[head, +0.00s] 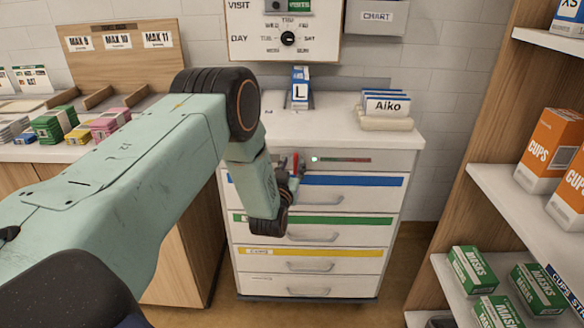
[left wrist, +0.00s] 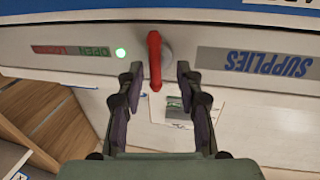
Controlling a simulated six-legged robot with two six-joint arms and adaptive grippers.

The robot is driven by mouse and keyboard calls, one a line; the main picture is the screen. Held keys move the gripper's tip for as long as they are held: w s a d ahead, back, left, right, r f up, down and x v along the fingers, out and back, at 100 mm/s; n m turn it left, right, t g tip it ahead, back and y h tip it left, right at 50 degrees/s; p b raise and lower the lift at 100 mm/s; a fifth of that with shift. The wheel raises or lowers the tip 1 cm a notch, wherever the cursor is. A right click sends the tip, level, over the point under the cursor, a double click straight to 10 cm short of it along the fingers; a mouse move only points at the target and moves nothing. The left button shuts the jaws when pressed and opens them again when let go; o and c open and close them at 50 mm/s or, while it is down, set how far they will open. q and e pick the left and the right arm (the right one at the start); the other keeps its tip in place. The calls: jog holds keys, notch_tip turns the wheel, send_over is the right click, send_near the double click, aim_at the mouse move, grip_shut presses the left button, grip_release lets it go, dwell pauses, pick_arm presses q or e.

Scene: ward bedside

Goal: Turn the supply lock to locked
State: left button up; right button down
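The supply lock is a red lever (left wrist: 154,62) on a grey round base, on the top front panel of the white drawer cart (head: 405,160). In the left wrist view, which is upside down, the lever stands upright in the picture. The lever also shows as a small red piece in the head view (head: 295,161). My left gripper (left wrist: 158,75) is open, its fingertips on either side of the lever, with gaps visible. In the head view the left gripper (head: 291,179) is at the panel and partly hides the lock. My right gripper is not in view.
A green light (left wrist: 120,53) glows beside a red and green label (left wrist: 70,50); a SUPPLIES label (left wrist: 252,61) is on the lever's other side. A shelf (head: 495,185) with boxes stands right. A counter (head: 60,153) with small boxes stands left.

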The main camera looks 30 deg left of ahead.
pick_arm(q)
jog(key=shift+d, duration=0.2)
jog(key=shift+w+d, duration=0.15)
jog(key=shift+w, duration=0.1)
jog(key=c, duration=0.3)
jog(key=shift+s+a, duration=0.1)
jog(key=shift+a, duration=0.15)
grip_shut()
jog(key=shift+d, duration=0.1)
